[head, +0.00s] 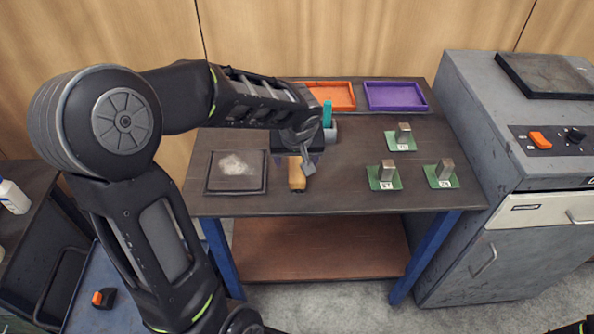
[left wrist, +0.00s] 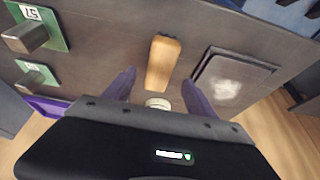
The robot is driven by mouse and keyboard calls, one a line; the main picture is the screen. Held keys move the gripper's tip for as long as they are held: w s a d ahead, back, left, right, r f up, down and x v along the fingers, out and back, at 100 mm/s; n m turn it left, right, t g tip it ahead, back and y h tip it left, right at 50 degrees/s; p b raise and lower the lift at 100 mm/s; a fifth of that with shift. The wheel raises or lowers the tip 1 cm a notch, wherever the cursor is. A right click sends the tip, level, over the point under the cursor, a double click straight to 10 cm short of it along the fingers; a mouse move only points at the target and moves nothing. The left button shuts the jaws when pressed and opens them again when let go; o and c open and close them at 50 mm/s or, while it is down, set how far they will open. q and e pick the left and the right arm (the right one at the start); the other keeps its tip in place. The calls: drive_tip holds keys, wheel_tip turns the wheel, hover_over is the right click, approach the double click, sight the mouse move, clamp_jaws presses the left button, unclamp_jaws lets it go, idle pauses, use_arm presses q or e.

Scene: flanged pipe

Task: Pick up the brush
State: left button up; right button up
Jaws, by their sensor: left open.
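The brush shows as a pale wooden handle (head: 297,174) on the dark workbench, near its front edge; its far end is hidden behind my gripper. In the left wrist view the handle (left wrist: 163,62) lies between the two fingers, its wider end toward the palm. A pale round part (left wrist: 158,102) shows just below it, close to the palm. My left gripper (head: 297,160) is open over the brush, one finger on each side, with a visible gap to the handle in the left wrist view (left wrist: 158,77).
A dark square plate with whitish powder (head: 237,171) lies left of the brush. Metal blocks on green labelled pads (head: 387,173) stand to the right. An orange tray (head: 331,95), a purple tray (head: 396,96) and a teal item (head: 327,113) are behind. A grey cabinet (head: 500,130) stands right.

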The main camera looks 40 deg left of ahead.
sight(297, 167)
use_arm(q)
drive_tip(key=shift+w+f, duration=0.1)
drive_tip(key=shift+f, duration=0.1)
drive_tip(key=shift+p+x, duration=0.55)
drive_tip(key=shift+x, duration=2.1)
drive_tip(key=shift+f+b, duration=0.2)
drive_tip(key=shift+b, duration=0.45)
clamp_jaws()
